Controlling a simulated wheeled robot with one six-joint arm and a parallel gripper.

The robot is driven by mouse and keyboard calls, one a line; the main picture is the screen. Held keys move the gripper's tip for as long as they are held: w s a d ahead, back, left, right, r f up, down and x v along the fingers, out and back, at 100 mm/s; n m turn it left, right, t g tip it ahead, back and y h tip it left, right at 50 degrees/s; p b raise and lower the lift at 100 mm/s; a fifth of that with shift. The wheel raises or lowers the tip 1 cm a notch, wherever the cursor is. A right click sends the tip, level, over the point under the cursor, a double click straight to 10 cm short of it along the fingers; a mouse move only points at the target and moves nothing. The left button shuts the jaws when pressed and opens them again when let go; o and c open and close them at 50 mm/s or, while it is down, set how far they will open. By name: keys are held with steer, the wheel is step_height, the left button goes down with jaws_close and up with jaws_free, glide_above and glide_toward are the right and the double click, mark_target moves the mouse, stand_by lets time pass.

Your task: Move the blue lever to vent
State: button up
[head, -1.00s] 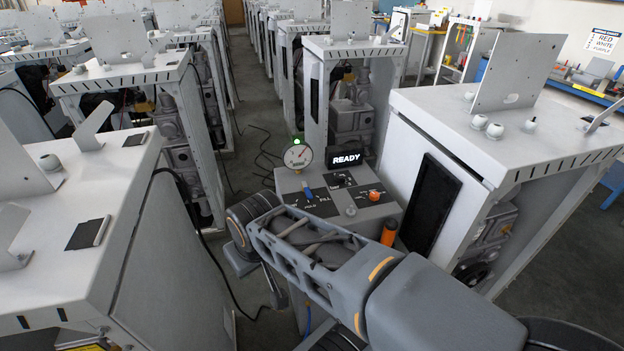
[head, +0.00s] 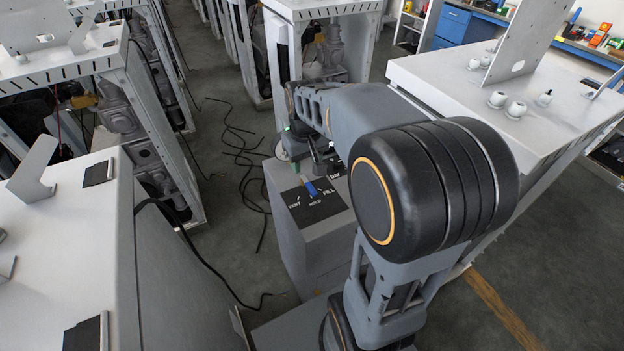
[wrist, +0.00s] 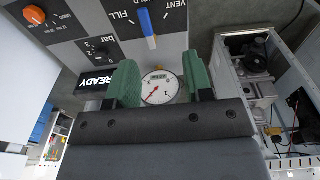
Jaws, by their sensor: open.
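The blue lever (head: 309,186) is on top of a grey control box (head: 292,238), on a black plate marked VENT, HOLD and FILL. Its blue end points toward the HOLD mark. In the wrist view, the lever (wrist: 147,24) is upside down at the top, beyond my fingertips, with VENT to its right and FILL to its left. My gripper (wrist: 160,66) is open, its two green fingers apart on either side of a round gauge (wrist: 160,88) that shows behind them. No finger touches the lever.
A white cabinet (head: 440,85) stands right of the box. Black cables (head: 245,150) lie on the floor to the left.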

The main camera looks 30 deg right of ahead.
mark_target(312, 188)
steer(key=w+d+f+g, duration=0.1)
steer(key=w+d+f, duration=0.1)
steer(key=w+d, duration=0.15)
step_height(312, 188, down, 12)
steer(key=shift+f+p, duration=0.25)
steer(key=shift+p, duration=0.4)
jaws_close()
stand_by(0.3)
